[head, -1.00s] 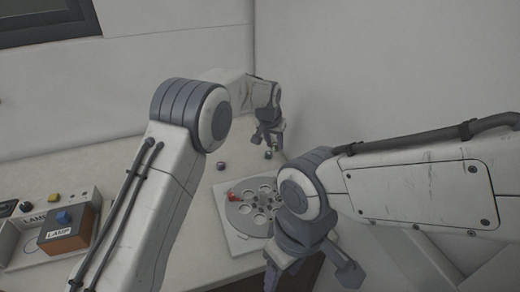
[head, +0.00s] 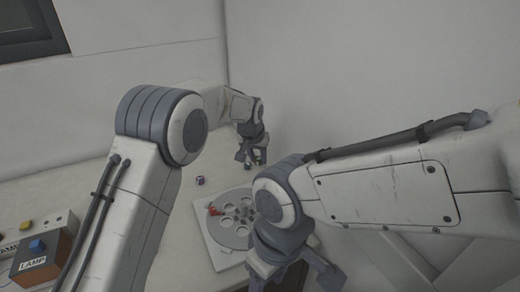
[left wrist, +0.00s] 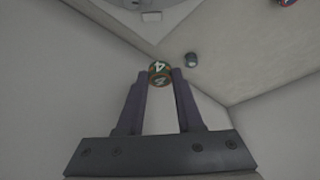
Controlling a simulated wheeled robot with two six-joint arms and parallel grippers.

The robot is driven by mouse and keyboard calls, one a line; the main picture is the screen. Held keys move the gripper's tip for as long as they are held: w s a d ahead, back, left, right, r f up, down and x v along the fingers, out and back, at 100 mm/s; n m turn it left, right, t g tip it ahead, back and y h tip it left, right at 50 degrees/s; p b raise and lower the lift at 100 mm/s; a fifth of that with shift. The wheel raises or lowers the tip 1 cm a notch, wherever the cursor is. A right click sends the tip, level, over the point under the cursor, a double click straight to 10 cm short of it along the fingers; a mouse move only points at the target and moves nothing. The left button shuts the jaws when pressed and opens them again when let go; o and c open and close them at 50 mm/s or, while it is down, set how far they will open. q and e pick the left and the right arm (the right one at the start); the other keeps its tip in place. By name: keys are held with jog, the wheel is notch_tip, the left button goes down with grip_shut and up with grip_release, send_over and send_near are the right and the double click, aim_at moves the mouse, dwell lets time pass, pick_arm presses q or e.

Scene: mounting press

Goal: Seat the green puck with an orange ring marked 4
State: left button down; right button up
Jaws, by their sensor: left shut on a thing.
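The puck (left wrist: 159,72) marked 4 sits between the fingertips of my left gripper (left wrist: 160,78) in the left wrist view. It looks dark green with an orange-brown ring. In the head view my left gripper (head: 251,153) is low over the back of the table, and its puck is mostly hidden there. The grey disc (head: 236,231) with several round holes lies on a white square plate (head: 207,238), nearer than the left gripper. My right gripper (head: 298,280) appears open and empty at the front edge, right of the plate.
A small purple-blue puck (head: 200,181) stands on the table left of my left gripper. A red part (head: 213,210) sits at the disc's left edge. A lamp box (head: 38,258) with a blue button is at the left. White walls close off the back and right.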

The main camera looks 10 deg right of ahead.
pick_arm(q)
jog(key=p, duration=0.6)
send_over(247, 202)
jog(key=f, duration=0.1)
jog(key=s, duration=0.1)
pick_arm(e)
notch_tip(247, 202, up, 8)
pick_arm(q)
jog(key=shift+a+f+b, duration=0.2)
jog(key=shift+f+b, duration=1.05)
jog(key=shift+f, duration=0.6)
jog(key=shift+a+f+b, duration=0.15)
jog(key=shift+f+b, duration=1.05)
jog(key=shift+f, duration=0.6)
pick_arm(e)
jog(key=shift+f, duration=2.8)
pick_arm(q)
jog(key=shift+c, duration=2.4)
grip_release()
jog(key=shift+s, duration=0.1)
jog(key=b+v, duration=0.1)
jog(key=v, duration=0.9)
jog(key=shift+r, duration=0.25)
pick_arm(e)
jog(key=shift+f, duration=0.55)
pick_arm(q)
jog(key=shift+s, duration=0.15)
